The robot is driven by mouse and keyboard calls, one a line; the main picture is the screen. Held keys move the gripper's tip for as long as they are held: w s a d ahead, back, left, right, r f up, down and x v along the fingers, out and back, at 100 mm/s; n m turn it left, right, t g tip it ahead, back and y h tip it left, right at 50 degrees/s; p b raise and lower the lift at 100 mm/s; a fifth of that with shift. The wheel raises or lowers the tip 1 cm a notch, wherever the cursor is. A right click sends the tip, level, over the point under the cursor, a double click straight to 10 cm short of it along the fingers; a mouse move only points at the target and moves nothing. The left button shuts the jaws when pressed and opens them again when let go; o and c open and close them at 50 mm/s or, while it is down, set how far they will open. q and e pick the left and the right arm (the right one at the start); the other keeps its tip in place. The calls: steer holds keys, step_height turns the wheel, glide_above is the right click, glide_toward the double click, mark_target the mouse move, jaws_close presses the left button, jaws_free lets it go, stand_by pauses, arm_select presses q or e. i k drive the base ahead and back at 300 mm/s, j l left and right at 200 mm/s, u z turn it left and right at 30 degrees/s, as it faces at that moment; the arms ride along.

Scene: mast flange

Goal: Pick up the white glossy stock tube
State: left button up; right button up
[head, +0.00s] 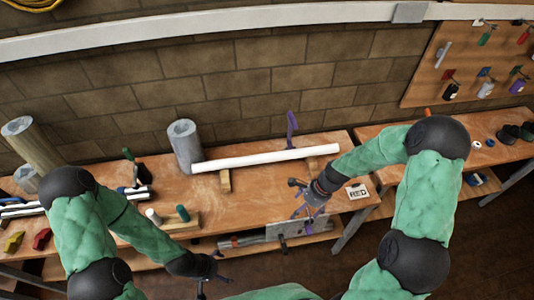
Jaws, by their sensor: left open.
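The white glossy stock tube (265,158) lies lengthwise near the back of the wooden bench, raised on wooden rests. Its left end is beside a grey cylinder; I cannot tell whether they touch. My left gripper (218,274) is open, low at the bench's front edge, well short of the tube. It is small and dark here, and nothing shows between its fingers. My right gripper (300,198) is over the front right of the bench, nearer than the tube and apart from it. Its fingers are too small to read clearly.
The grey cylinder (184,146) stands upright at the tube's left end. A purple upright piece (291,130) stands behind the tube. A wooden block with a green peg (182,213) and a small label card (357,191) are at the front. Open bench top lies before the tube.

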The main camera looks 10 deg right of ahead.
mark_target(229, 162)
steer(key=i, duration=1.25)
